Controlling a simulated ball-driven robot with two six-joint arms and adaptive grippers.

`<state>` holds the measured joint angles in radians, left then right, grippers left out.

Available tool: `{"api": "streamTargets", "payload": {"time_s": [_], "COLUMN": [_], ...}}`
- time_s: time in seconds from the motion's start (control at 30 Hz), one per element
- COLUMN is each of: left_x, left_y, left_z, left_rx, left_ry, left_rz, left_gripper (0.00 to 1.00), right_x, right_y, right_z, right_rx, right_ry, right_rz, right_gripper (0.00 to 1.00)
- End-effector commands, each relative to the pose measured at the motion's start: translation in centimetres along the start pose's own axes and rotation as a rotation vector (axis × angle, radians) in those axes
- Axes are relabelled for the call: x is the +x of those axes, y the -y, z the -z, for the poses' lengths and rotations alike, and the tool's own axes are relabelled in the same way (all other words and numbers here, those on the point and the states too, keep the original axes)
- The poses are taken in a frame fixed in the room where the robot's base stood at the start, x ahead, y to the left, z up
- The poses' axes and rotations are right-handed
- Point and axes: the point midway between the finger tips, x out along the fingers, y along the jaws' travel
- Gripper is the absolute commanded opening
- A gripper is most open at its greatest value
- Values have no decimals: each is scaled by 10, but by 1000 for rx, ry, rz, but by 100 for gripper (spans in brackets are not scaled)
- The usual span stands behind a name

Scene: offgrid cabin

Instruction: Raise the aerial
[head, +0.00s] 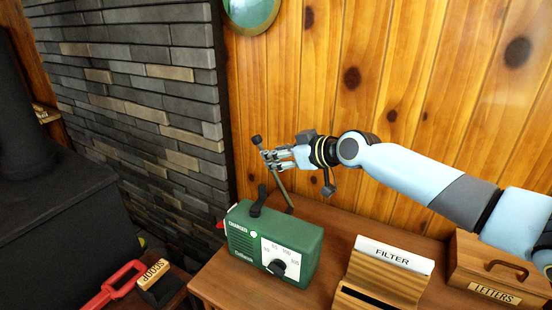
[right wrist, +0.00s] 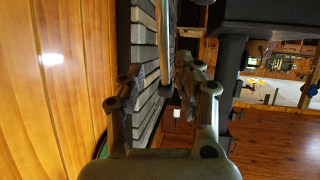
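A green radio (head: 272,243) stands on the wooden table, with a pale dial and a black knob on its front. Its thin aerial (head: 281,188) rises from the top at the back, leaning left, with a dark tip at its upper end. My right gripper (head: 271,159) is at the upper part of the aerial, just below the tip. In the right wrist view the aerial (right wrist: 168,38) shows between the two fingers of the gripper (right wrist: 160,72), nearer the right one. A gap shows beside the left finger, so the gripper looks open around it. My left gripper is not in view.
A wooden box marked FILTER (head: 390,265) and a LETTERS box (head: 495,270) stand right of the radio. A red-handled scoop (head: 115,285) lies at lower left. A dark stove (head: 55,220) is at the left. The plank wall (head: 400,70) is close behind my right arm.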

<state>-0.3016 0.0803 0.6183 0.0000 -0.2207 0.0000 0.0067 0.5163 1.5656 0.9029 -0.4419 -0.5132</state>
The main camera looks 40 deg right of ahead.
Motion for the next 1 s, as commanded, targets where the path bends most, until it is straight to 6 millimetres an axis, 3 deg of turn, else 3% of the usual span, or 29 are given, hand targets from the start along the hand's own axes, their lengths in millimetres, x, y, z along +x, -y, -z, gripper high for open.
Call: {"api": "streamTargets", "payload": {"time_s": [0.33,0.7,1.0], "left_x": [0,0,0], "left_y": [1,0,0], "left_z": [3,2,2], "left_rx": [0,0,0], "left_ry": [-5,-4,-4], "left_rz": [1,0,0], "left_gripper": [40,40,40], "right_x": [-8,-85,-114], "right_y": [-1,-1,-1], "right_z": [-2,-2,-1], "right_rx": [-3,-12,-8], "right_ry": [4,7,3], "right_rz": [-1,0,-4], "right_gripper": [34,34,34]}}
